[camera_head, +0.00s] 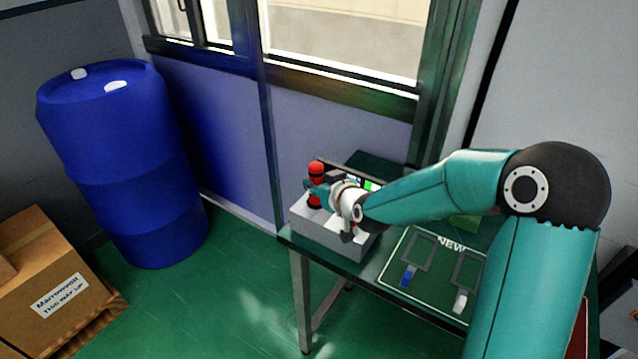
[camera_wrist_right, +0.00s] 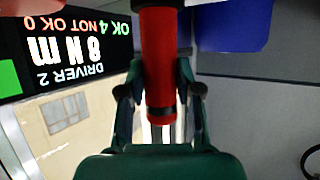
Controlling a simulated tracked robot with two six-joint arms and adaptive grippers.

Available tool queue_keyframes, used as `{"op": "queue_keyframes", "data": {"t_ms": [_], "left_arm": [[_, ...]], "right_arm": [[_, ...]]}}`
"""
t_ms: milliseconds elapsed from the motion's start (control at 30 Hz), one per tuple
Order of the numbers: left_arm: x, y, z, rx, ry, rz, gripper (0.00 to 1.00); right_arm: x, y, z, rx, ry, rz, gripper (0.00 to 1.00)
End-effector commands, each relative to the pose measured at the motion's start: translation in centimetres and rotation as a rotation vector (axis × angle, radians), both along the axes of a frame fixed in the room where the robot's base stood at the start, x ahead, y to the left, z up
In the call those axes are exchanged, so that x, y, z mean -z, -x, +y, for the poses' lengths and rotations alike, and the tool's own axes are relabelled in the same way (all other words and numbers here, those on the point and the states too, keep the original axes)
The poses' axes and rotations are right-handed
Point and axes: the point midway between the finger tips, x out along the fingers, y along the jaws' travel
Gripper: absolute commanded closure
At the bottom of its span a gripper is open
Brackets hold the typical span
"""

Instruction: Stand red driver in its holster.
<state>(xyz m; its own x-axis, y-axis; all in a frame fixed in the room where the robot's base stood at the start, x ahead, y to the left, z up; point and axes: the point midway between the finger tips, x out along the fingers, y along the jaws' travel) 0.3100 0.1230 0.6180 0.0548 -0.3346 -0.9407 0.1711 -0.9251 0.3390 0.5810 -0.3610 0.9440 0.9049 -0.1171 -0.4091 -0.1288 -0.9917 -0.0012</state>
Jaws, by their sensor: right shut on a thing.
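The red driver (camera_head: 316,170) is upright, with a red and black upper part, over the left end of a light grey block (camera_head: 325,238) on the table. The block seems to be the holster stand; the holster opening cannot be made out. My right gripper (camera_head: 316,188) is shut on the driver. In the right wrist view the red driver body (camera_wrist_right: 157,70) lies between the two fingers of the right gripper (camera_wrist_right: 160,100). Whether the driver's lower end is in or above the block cannot be told. My left gripper is not in view.
A display (camera_wrist_right: 70,50) reading DRIVER 2, 8 Nm stands close by. The green table (camera_head: 372,258) carries a mat marked NEW (camera_head: 405,262) with a blue-tipped item (camera_head: 408,276) and a white-tipped item (camera_head: 460,302). A blue barrel (camera_head: 125,160) and a cardboard box (camera_head: 55,285) stand left.

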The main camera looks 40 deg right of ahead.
Motion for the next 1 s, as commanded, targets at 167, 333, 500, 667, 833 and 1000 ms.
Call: {"op": "queue_keyframes", "data": {"t_ms": [167, 333, 500, 667, 833, 1000], "left_arm": [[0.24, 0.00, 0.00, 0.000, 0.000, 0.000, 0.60], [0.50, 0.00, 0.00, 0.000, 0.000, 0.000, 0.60], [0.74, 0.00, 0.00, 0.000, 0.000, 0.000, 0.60], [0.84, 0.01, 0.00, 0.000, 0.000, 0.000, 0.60], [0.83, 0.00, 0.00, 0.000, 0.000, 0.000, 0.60], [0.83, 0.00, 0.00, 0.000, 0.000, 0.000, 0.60]], "right_arm": [[-0.05, -0.06, -0.04, 0.001, 0.002, -0.005, 1.00], [0.06, -0.07, -0.04, 0.001, 0.002, -0.006, 1.00], [0.18, -0.07, -0.04, 0.001, 0.002, -0.006, 1.00], [0.19, -0.06, -0.04, 0.001, 0.001, -0.005, 0.61], [0.26, -0.05, -0.02, 0.001, 0.001, -0.003, 0.37], [0.33, -0.03, 0.01, 0.000, 0.000, -0.001, 0.37]]}}
